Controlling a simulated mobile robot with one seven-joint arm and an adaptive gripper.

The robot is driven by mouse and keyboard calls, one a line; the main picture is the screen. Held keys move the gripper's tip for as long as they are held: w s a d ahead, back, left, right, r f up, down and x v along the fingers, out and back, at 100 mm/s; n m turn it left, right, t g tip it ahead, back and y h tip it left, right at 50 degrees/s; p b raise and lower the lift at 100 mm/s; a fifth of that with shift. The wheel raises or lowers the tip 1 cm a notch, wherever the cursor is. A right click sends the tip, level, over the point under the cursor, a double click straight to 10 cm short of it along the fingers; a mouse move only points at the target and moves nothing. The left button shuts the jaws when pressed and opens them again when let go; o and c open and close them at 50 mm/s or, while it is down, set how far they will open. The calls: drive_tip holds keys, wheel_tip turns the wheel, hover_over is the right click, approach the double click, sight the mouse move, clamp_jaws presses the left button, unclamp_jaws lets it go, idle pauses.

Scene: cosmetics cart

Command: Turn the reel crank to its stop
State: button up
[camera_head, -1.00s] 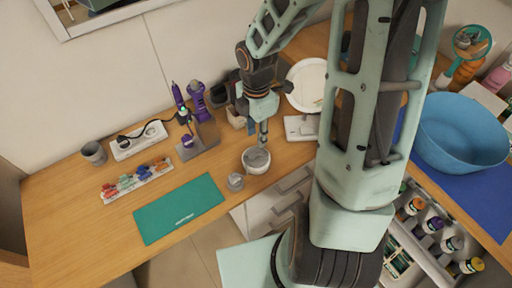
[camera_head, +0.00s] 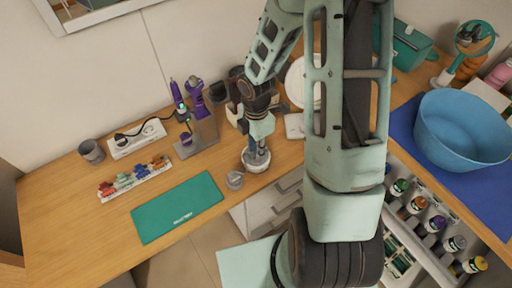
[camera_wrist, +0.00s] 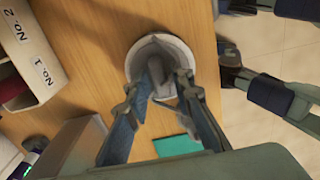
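No part is clearly recognisable as a reel crank. A white round bowl-like piece (camera_head: 246,166) stands on the wooden counter. In the wrist view it (camera_wrist: 133,60) has a grey inside with a rounded grey upright part (camera_wrist: 156,70). My gripper (camera_head: 256,160) points down over this piece. In the wrist view my gripper (camera_wrist: 157,88) has its fingers apart, with the grey part between and beyond them. Whether they touch the rim cannot be told.
A green mat (camera_head: 178,207), a rack of coloured items (camera_head: 135,179), a power strip (camera_head: 138,138) and a grey stand with purple tools (camera_head: 196,139) lie to the left. A numbered box (camera_wrist: 40,70) is close by. A blue basin (camera_head: 462,130) is at right.

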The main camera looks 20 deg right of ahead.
clamp_jaws()
